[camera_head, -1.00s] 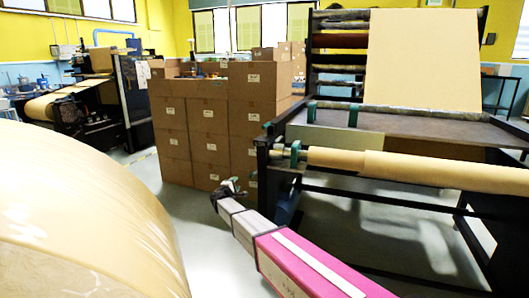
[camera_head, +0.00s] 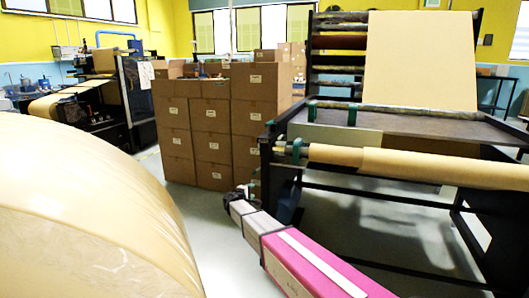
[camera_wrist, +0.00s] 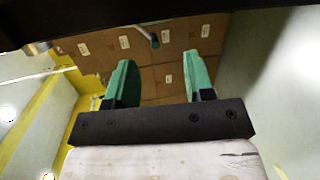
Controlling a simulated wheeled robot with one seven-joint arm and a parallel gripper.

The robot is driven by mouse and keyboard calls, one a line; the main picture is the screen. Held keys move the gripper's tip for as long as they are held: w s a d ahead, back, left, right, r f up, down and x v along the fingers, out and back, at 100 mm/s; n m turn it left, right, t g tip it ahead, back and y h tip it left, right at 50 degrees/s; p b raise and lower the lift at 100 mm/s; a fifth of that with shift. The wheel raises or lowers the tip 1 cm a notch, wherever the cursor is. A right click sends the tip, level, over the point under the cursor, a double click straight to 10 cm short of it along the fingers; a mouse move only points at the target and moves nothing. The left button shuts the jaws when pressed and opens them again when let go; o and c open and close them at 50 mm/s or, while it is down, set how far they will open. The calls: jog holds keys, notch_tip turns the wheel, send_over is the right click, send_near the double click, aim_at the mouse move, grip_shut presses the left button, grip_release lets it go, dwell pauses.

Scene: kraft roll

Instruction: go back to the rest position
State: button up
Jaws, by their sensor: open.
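My pink and grey arm reaches from the bottom right of the head view. Its dark end, my gripper (camera_head: 243,190), is small there, over the floor in front of the stacked boxes and left of the machine frame. In the wrist view my gripper (camera_wrist: 160,72) shows two green fingers standing wide apart on a dark bar. Nothing is held between them. A large kraft roll (camera_head: 90,210) fills the left foreground of the head view. A thinner kraft roll (camera_head: 440,167) lies across the front of the black machine frame.
Stacked cardboard boxes (camera_head: 210,125) stand behind my gripper; they also show beyond the fingers in the wrist view (camera_wrist: 180,65). The black machine frame (camera_head: 340,190) is close on the right. Another machine (camera_head: 95,110) stands at the far left. Pale floor (camera_head: 205,215) is clear between roll and arm.

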jog(key=s+d+f+m+g, duration=0.3)
jog(key=s+d+m+g, duration=0.1)
jog(key=s+d, duration=0.6)
jog(key=s+d+f+m+g, duration=0.35)
jog(key=s+d, duration=0.45)
jog(key=d, duration=0.3)
jog(key=s+d+m+g+y, duration=0.2)
jog(key=s+m+g+y, duration=0.1)
jog(key=s, duration=0.8)
jog(key=s+d+f+m+g+y, duration=0.1)
jog(key=s+d+m+g+y, duration=0.2)
jog(key=s, duration=0.8)
jog(key=shift+s+d+g+y, duration=0.25)
jog(key=shift+s+g+y, duration=0.1)
jog(key=shift+y, duration=0.55)
jog(key=shift+w, duration=0.1)
jog(key=shift+c, duration=0.4)
